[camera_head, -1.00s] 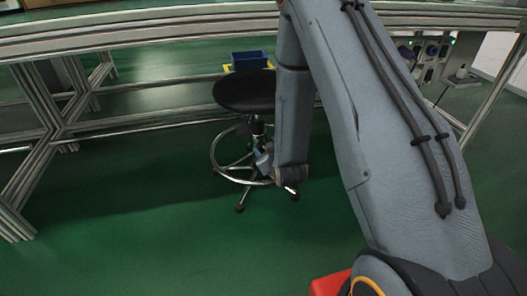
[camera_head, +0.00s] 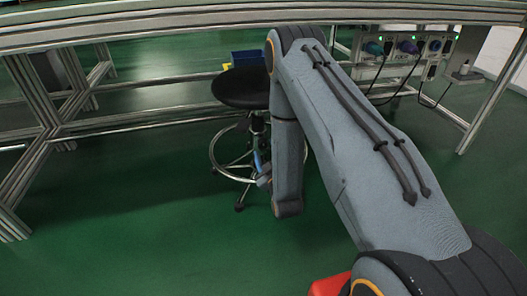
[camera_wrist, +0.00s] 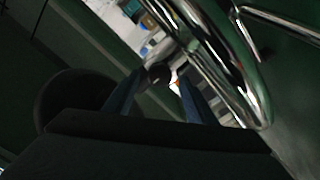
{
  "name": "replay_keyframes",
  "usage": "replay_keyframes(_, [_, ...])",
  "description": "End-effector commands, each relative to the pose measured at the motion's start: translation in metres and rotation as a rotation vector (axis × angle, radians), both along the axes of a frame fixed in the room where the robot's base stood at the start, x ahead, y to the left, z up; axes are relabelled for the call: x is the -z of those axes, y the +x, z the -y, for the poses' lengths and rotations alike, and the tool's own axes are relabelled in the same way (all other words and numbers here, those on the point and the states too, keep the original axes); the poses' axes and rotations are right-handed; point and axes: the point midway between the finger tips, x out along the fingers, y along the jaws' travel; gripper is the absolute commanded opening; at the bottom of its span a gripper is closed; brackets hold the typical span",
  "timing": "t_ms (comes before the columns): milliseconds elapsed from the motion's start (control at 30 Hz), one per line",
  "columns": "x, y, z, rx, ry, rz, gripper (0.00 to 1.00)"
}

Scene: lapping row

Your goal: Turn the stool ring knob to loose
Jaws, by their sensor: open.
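The black stool (camera_head: 240,90) stands under the bench, with a chrome foot ring (camera_head: 214,160) around its column. My gripper (camera_head: 257,160) is low beside the column, inside or just over the ring's right side; the arm hides part of the ring. In the wrist view the gripper (camera_wrist: 157,80) is open, its two blue fingers apart. A small dark round part, probably the ring knob (camera_wrist: 158,72), shows between or just beyond the fingertips. Whether they touch it I cannot tell, and its setting is not readable. The chrome ring (camera_wrist: 252,90) curves close by on the right.
The metal bench frame (camera_head: 40,160) stands to the left, its top edge above the stool. A blue bin (camera_head: 248,57) sits behind the seat. Power sockets with cables (camera_head: 410,47) hang at the upper right. The green floor (camera_head: 130,235) in front is clear.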

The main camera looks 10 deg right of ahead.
Motion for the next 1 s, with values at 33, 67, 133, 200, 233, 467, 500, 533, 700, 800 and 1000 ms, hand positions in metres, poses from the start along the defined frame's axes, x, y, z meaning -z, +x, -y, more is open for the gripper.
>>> replay_keyframes(33, [0.001,0.008,0.000,0.000,0.000,0.004,0.51])
replay_keyframes(67, [0.001,0.011,0.000,0.000,0.000,0.003,0.51])
replay_keyframes(133, [0.001,0.017,0.000,0.000,0.000,0.003,0.51])
replay_keyframes(200, [0.000,0.020,0.000,0.000,0.000,0.001,0.51])
replay_keyframes(233, [0.000,0.021,0.000,0.001,0.001,0.001,0.51])
replay_keyframes(467, [0.000,0.022,0.000,0.000,0.001,0.000,0.51])
replay_keyframes(500, [-0.001,0.022,0.000,0.000,0.001,0.000,0.51])
replay_keyframes(533, [0.000,0.022,0.000,0.000,0.001,0.000,0.49])
replay_keyframes(700, [0.000,0.022,0.000,0.000,0.001,0.000,0.20])
replay_keyframes(800, [0.000,0.022,0.000,0.000,0.001,0.000,0.10])
replay_keyframes(1000, [-0.001,0.022,0.000,0.000,0.018,-0.001,0.10])
